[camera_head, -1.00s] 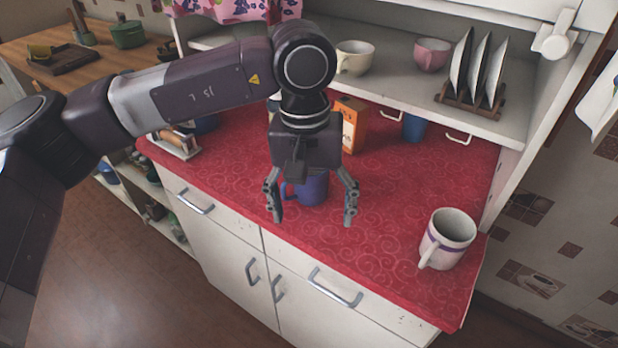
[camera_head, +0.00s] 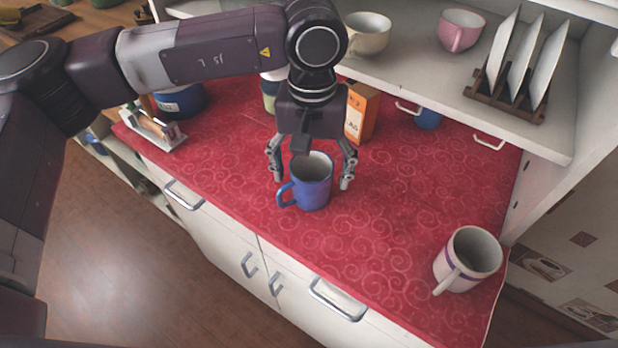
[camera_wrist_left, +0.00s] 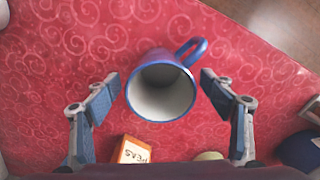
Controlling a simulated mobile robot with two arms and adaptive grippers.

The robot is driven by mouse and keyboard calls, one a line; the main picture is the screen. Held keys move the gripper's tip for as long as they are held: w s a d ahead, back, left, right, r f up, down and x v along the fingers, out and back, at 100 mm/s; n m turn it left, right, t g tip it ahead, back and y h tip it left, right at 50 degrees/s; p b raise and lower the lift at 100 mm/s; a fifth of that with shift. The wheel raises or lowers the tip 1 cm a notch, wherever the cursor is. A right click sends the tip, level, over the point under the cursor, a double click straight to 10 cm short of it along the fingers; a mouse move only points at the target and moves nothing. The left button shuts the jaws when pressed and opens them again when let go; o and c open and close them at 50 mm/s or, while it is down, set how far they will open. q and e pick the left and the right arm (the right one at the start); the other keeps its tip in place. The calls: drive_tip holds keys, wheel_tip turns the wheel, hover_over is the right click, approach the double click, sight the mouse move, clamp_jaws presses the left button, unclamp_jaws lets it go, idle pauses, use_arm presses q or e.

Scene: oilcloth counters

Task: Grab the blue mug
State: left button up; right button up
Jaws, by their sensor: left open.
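The blue mug (camera_head: 312,184) stands upright on the red patterned counter cloth, its handle pointing left in the head view. My left gripper (camera_head: 311,180) is open above and around the mug, with one finger on each side. In the left wrist view the mug (camera_wrist_left: 161,86) shows from above, its pale inside visible and its handle at upper right. It lies between the open fingers of the left gripper (camera_wrist_left: 160,95), with a gap on both sides. My right gripper is not in view.
A white mug with a purple band (camera_head: 468,259) stands at the right front. An orange box (camera_head: 361,112) is behind the gripper. A napkin holder (camera_head: 154,128) is at left. The shelf above holds a cream cup (camera_head: 368,35), pink cup (camera_head: 461,30) and plate rack (camera_head: 505,97).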

use_arm(q)
wheel_tip(320, 180, down, 4)
drive_tip(key=shift+r+p, duration=0.15)
drive_tip(key=shift+p, duration=0.55)
drive_tip(key=shift+w+f, duration=0.15)
drive_tip(key=shift+f, duration=0.15)
drive_tip(key=c, duration=1.6)
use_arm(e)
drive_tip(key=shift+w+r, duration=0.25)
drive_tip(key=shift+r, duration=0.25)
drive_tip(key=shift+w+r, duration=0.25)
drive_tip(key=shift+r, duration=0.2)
use_arm(q)
drive_tip(key=shift+o, duration=0.2)
